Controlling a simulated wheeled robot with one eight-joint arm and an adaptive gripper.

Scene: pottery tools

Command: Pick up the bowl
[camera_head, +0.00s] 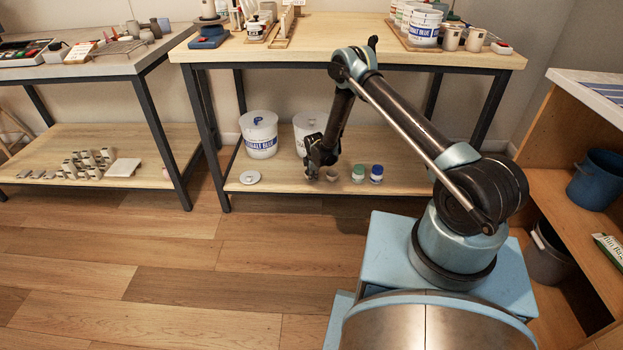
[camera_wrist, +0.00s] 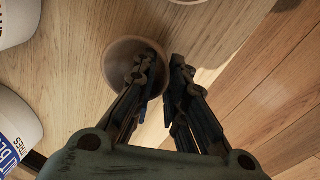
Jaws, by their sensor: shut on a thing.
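The bowl (camera_wrist: 116,61) is small, round and brownish with a paler rim; it shows in the wrist view at the upper middle. My gripper (camera_wrist: 163,75) is shut on the bowl's wall, with one finger inside the bowl and the other outside its right side. In the head view my gripper (camera_head: 318,168) is low at the front of the middle table's lower shelf (camera_head: 285,183). There the bowl is mostly hidden or too small to make out surely. I cannot tell whether the bowl touches the shelf.
Two white buckets, one at left (camera_head: 259,135) and one behind my gripper (camera_head: 308,124), stand on the shelf. A white lid (camera_head: 250,177) lies to the left. Green-lidded (camera_head: 358,173) and blue-lidded (camera_head: 377,174) jars stand to the right. The tabletop is above; open floor lies in front.

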